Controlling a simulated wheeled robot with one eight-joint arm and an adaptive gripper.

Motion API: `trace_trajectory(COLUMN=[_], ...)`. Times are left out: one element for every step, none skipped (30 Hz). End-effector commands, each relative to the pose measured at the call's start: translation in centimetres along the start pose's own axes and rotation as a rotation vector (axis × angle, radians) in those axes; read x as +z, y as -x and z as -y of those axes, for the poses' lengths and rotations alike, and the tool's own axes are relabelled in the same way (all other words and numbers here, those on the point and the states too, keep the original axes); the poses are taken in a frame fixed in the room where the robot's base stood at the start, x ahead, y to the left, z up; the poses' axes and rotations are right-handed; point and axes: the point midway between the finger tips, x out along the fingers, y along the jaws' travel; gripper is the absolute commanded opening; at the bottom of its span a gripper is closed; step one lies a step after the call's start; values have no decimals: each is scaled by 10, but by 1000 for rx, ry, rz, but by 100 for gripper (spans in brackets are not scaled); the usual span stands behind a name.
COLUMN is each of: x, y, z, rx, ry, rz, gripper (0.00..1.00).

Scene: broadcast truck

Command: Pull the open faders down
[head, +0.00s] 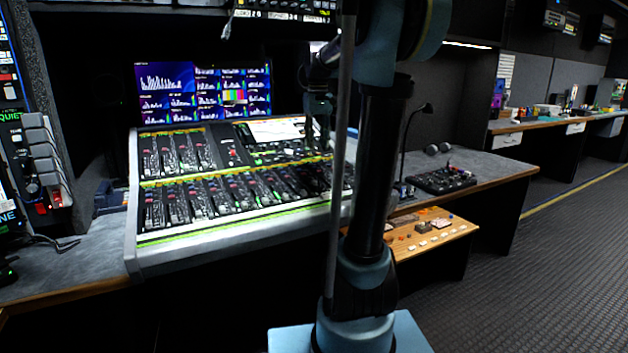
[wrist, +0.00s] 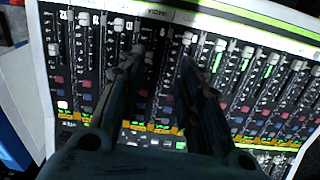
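The mixing desk (head: 228,225) is a tilted grey panel with two banks of faders. In the wrist view, most white fader caps, such as one cap (wrist: 247,52), sit in a row near the green-striped edge. One white cap (wrist: 62,104) at the far left sits well farther from that edge. My gripper (wrist: 163,62) is over the fader bank with its two fingers apart. I see panel between them and nothing held. The fingers hide some faders; whether they touch a cap I cannot tell. In the head view, my arm covers the desk's right part.
Screens (head: 203,92) stand behind the desk. A gooseneck microphone (head: 405,150) and a small black panel (head: 445,180) are on the counter to the right. A wooden shelf (head: 440,240) with small items is below. Open floor lies at right.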

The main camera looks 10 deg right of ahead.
Motion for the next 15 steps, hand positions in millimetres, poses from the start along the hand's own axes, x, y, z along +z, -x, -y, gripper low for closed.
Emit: trace_trajectory(x=[-14, -20, -28, -33, -37, -42, -45, -47, -50, -51, -52, -53, -53, -53, -53], y=[5, 7, 10, 11, 12, 14, 15, 15, 16, 16, 15, 14, 12, 9, 5], z=[-4, -6, -8, -9, -10, -12, -13, -13, -14, -14, -15, -15, -15, -15, -15], rx=[-2, -3, -4, -5, -6, -7, -7, -7, -8, -8, -8, -8, -8, -8, -8], ry=[8, 14, 20, 24, 27, 31, 34, 36, 38, 39, 40, 41, 41, 41, 41], rz=[6, 9, 13, 16, 18, 21, 22, 24, 25, 25, 26, 26, 26, 26, 26], gripper=[33, 33, 33, 33, 33, 33, 33, 33, 33, 33, 33, 33, 33, 33, 33])
